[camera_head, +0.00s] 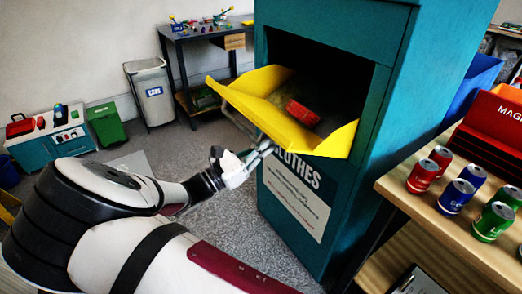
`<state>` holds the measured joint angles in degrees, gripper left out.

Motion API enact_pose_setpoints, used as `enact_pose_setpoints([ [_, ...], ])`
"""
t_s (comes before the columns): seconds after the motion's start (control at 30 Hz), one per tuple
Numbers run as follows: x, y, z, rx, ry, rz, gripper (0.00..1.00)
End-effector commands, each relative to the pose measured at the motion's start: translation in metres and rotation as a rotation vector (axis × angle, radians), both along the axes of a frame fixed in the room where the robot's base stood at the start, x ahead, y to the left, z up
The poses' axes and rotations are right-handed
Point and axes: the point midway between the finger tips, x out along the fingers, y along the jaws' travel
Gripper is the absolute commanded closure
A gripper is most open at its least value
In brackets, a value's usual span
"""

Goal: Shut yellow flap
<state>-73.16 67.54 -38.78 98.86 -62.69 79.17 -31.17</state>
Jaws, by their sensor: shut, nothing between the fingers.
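The yellow flap (262,84) hangs open from the front opening of a teal clothes bin (387,128). It is tilted outward like a chute, with a metal handle (238,119) along its outer side. A red item (303,112) lies inside the flap. My gripper (268,147) is shut and empty, just below the flap's lower edge and in front of the bin's face. I cannot tell whether its tips touch the flap or handle.
A wooden table (437,222) with several cans and a red box (492,130) stands close on the right. A grey bin (152,92), a green bin (106,124) and a workbench (205,32) stand at the back. Grey floor (222,225) is open left of the teal bin.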

Motion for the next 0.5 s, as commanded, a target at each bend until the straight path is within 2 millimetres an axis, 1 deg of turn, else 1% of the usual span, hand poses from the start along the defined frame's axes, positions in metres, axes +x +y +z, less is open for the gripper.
enact_pose_setpoints([
  [0.03, 0.0, -0.003, 0.014, 0.023, 0.011, -0.002, 1.0],
  [0.5, 0.018, -0.031, 0.069, 0.219, 0.141, -0.004, 1.0],
])
